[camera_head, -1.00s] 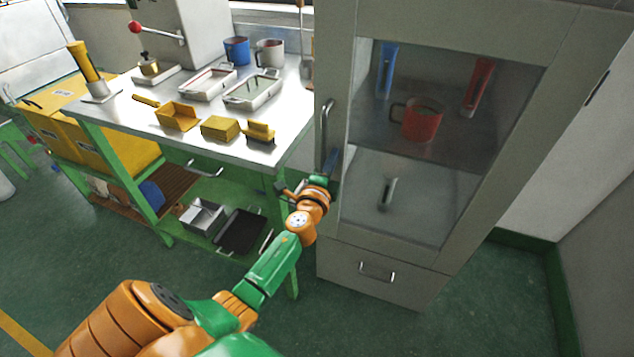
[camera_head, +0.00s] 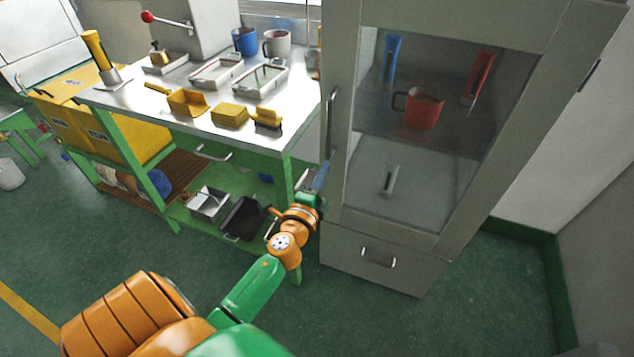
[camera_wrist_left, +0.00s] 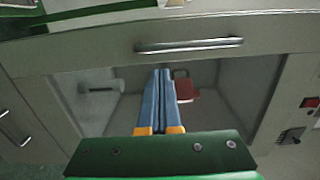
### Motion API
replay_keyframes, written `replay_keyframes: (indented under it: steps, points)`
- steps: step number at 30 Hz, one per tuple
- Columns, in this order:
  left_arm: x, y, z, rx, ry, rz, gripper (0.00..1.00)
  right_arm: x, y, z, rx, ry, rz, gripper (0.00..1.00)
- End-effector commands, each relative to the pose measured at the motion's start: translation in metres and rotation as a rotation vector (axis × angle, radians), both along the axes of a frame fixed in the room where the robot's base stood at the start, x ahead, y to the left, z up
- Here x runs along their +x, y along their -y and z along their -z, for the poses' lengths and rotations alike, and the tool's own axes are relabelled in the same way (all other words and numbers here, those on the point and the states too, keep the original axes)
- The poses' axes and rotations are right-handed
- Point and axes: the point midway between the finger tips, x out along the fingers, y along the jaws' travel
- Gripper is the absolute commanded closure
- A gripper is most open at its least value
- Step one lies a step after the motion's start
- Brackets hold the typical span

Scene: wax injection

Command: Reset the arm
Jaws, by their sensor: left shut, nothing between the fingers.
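My left arm comes in from the lower left in the head view. Its gripper (camera_head: 322,176) is by the left edge of the grey cabinet (camera_head: 385,236), below the cabinet's door handle (camera_head: 331,122). In the left wrist view the blue fingers (camera_wrist_left: 158,100) lie together, shut with nothing between them, pointing at the cabinet door. The handle (camera_wrist_left: 188,45) crosses beyond the fingertips, apart from them in the picture. The cabinet door is shut. My right gripper is not in view.
Behind the door's glass are a red mug (camera_head: 421,108), a blue tube (camera_head: 391,60) and a red tube (camera_head: 478,78). A metal-topped workbench (camera_head: 130,98) with yellow blocks, trays and mugs stands to the left. Green floor (camera_head: 90,240) is clear in front.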

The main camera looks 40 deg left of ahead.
Motion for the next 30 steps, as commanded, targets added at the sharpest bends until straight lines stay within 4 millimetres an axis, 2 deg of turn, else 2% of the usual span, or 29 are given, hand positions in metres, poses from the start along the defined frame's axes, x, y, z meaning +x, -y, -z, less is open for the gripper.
replay_keyframes:
  steps: [3,6,12,14,17,18,20,21,23,24,27,30]
  points:
    - [-0.021,0.006,0.002,-0.003,-0.001,0.000,1.00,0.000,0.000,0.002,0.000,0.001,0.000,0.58]
    - [-0.031,0.009,0.001,-0.002,0.000,0.000,1.00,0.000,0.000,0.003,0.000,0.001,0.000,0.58]
    - [-0.036,0.010,0.005,-0.019,-0.014,0.001,1.00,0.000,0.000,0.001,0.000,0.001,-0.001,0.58]
    - [-0.037,0.014,0.026,-0.085,-0.065,0.006,1.00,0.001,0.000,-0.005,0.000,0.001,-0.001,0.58]
    - [-0.055,0.029,0.101,-0.318,-0.249,-0.002,1.00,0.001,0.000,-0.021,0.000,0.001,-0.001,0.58]
    - [-0.073,0.038,0.138,-0.438,-0.344,-0.024,1.00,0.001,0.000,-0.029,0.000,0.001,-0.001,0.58]
    - [-0.108,0.055,0.190,-0.615,-0.484,-0.078,1.00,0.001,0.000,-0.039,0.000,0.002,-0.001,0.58]
    - [-0.137,0.065,0.220,-0.725,-0.573,-0.130,1.00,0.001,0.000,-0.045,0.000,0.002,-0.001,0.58]
    - [-0.186,0.081,0.258,-0.875,-0.698,-0.228,1.00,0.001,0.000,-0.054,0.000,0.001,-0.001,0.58]
    - [-0.220,0.089,0.278,-0.959,-0.773,-0.304,1.00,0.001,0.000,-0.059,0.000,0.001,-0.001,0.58]
    - [-0.299,0.105,0.307,-1.113,-0.914,-0.500,1.00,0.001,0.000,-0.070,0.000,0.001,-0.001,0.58]
    - [-0.354,0.112,0.318,-1.196,-0.992,-0.656,1.00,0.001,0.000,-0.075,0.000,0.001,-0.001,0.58]
